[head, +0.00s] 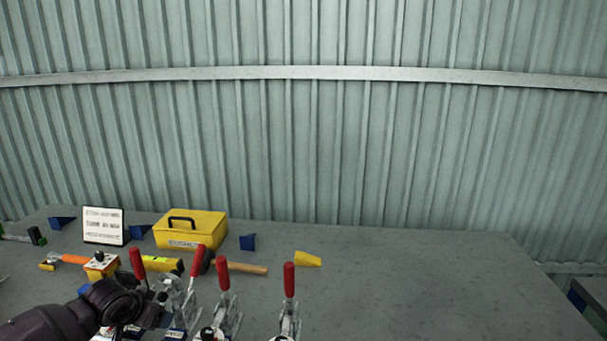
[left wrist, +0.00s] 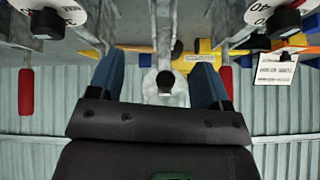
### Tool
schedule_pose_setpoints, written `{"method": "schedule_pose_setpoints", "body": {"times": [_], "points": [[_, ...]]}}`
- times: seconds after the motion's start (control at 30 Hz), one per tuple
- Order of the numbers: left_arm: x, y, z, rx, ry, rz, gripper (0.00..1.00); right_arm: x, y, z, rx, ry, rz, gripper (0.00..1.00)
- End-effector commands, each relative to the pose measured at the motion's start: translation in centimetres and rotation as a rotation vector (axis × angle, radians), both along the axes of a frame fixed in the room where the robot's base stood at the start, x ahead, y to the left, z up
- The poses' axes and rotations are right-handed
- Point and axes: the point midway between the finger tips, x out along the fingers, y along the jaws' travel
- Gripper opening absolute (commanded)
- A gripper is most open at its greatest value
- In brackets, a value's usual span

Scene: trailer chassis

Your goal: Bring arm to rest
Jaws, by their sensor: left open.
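My left arm comes in from the lower left in the head view. Its dark gripper (head: 160,312) is at the row of red-handled toggle clamps. In the left wrist view the two blue fingers of my left gripper (left wrist: 160,82) are spread apart. A grey metal clamp part with a dark knob (left wrist: 164,80) shows in the gap between them; I cannot tell whether a finger touches it. The clamps stand with red handles up, among them a middle one (head: 223,278) and a right one (head: 289,280). My right gripper is not in view.
Behind the clamps are a yellow toolbox (head: 191,230), a white sign (head: 103,225), a hammer (head: 240,268), a yellow level (head: 162,264) and a yellow wedge (head: 308,259). The right part of the grey table (head: 440,290) is clear. A corrugated wall (head: 320,150) stands behind.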

Motion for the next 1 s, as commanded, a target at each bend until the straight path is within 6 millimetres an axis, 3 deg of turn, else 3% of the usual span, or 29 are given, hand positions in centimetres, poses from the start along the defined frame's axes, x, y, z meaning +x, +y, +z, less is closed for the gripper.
{"method": "schedule_pose_setpoints", "body": {"times": [0.07,0.17,0.37,0.6,0.8,1.0], "points": [[1.2,-1.8,1.5,0.010,-0.121,-0.067,0.72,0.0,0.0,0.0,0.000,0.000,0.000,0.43],[1.3,-4.0,2.1,0.017,-0.248,-0.137,0.72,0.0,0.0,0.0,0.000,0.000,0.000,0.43],[-1.5,-8.2,0.9,0.003,-0.467,-0.219,0.72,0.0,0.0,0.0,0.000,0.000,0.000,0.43],[-8.1,-10.6,-2.0,-0.017,-0.616,-0.186,0.72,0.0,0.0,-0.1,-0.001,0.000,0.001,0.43],[-14.6,-10.6,-5.2,-0.030,-0.624,-0.078,0.72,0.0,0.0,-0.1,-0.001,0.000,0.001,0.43],[-21.6,-9.9,-9.3,-0.058,-0.525,0.068,0.72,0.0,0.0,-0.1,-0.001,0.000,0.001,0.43]]}}
